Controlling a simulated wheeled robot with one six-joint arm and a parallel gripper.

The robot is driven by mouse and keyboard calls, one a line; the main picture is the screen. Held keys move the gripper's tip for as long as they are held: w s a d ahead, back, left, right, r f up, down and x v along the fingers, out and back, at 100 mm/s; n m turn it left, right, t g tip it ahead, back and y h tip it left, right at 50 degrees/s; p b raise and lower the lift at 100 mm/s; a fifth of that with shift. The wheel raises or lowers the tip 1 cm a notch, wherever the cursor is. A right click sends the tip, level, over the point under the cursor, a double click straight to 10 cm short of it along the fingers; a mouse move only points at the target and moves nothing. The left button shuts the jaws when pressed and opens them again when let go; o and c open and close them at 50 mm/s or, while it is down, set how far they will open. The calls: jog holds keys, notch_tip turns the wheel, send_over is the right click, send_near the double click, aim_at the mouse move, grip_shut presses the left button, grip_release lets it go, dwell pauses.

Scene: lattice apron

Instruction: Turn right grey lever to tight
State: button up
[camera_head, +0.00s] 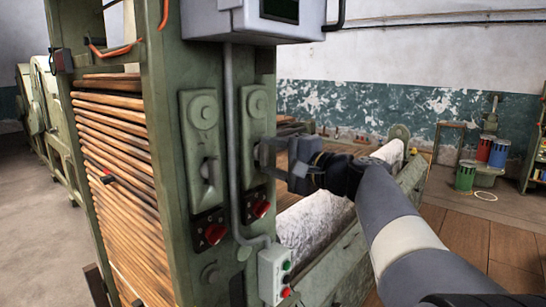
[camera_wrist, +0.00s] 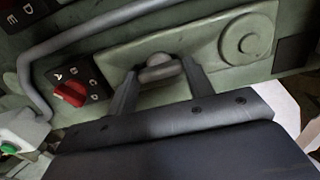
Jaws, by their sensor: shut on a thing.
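The right grey lever (camera_wrist: 158,72) sits on a green plate (camera_head: 257,112) on the machine's post. My gripper (camera_head: 267,160) is at this plate, reaching in from the right. In the wrist view, the two fingers of my gripper (camera_wrist: 160,80) stand on either side of the lever's grey handle and are shut on it. In the head view the fingers hide most of this lever. The left grey lever (camera_head: 208,170) hangs upright on its own green plate, apart from my gripper. I cannot read any tight mark.
A red knob (camera_head: 261,208) sits below the right lever and another red knob (camera_head: 214,234) below the left one. A grey conduit (camera_head: 231,150) runs between the plates to a button box (camera_head: 274,274). A pale roller (camera_head: 315,222) lies behind my arm.

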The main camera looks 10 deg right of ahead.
jog(key=o, duration=1)
jog(key=b+v, duration=0.2)
jog(key=v, duration=0.8)
jog(key=shift+s+d, duration=0.2)
jog(key=shift+s, duration=0.15)
jog(key=shift+w, duration=0.1)
jog(key=p+x, duration=0.2)
jog(key=x, duration=0.8)
jog(key=shift+w+a, duration=0.25)
jog(key=shift+d, duration=0.1)
